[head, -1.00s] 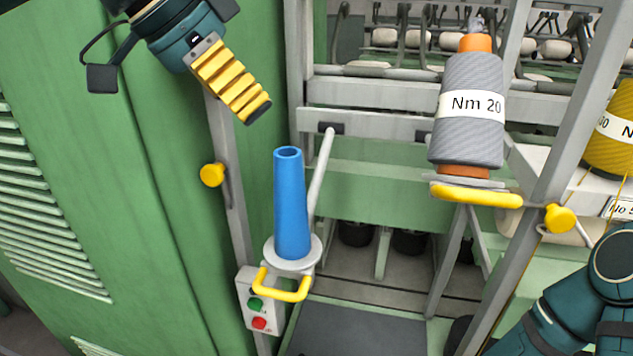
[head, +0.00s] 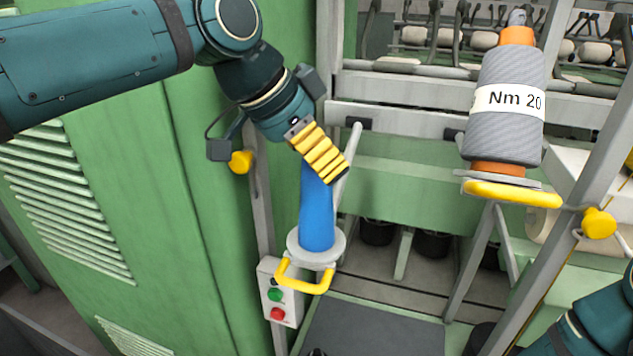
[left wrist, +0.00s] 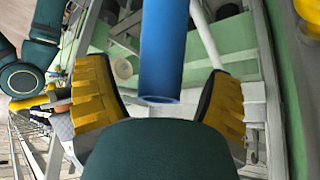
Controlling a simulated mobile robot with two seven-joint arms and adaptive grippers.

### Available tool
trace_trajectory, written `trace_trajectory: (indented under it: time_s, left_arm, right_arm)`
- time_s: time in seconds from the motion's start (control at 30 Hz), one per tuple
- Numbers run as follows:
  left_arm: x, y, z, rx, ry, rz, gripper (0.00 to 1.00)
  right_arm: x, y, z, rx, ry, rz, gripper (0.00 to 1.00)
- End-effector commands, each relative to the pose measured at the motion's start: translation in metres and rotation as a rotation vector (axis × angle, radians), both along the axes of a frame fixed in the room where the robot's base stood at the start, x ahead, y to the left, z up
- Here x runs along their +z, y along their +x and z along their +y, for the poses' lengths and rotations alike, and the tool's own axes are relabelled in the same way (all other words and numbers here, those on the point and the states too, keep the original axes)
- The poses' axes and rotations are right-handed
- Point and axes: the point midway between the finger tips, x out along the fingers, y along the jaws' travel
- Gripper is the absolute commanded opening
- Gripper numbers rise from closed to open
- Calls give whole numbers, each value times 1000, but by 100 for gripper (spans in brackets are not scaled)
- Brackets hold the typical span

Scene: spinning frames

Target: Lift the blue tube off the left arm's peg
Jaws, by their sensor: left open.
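The blue tube (head: 317,220) stands upright on a round grey plate (head: 336,245) with a yellow handle, at the end of the left swing arm. My left gripper (head: 332,172) is at the tube's upper end and hides its top in the head view. In the left wrist view the tube (left wrist: 163,55) shows its open end between the two yellow fingers of my left gripper (left wrist: 160,105), with gaps on both sides. The gripper is open. The peg is hidden inside the tube. My right gripper is out of view; only part of my right arm shows at lower right.
A grey yarn bobbin (head: 503,130) labelled Nm 20 sits on the right arm above a yellow handle (head: 513,193). A green cabinet (head: 200,220) is at left. A button box (head: 277,292) hangs below the tube. Grey frame posts (head: 525,235) stand at right.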

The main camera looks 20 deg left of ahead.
Motion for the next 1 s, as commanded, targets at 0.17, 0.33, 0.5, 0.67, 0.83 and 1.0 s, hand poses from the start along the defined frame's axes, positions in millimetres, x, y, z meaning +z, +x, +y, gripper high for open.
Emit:
trace_trajectory:
  time_s: [0.17,0.33,0.5,0.67,0.83,1.0]
  left_arm:
    - [-18,7,-8,-1,1,2,82]
    - [-20,9,-9,1,0,-1,82]
    - [-20,8,-9,1,0,-1,64]
    - [-20,8,-9,0,-1,-1,13]
    - [-20,8,-9,0,0,0,12]
    - [-20,8,-9,0,0,0,12]
  right_arm:
    - [0,0,0,0,0,0,43]
    - [0,0,0,0,0,0,43]
    - [0,0,0,0,0,0,43]
    - [0,0,0,0,0,0,43]
    - [0,0,0,0,0,0,43]
    - [0,0,0,0,0,0,43]
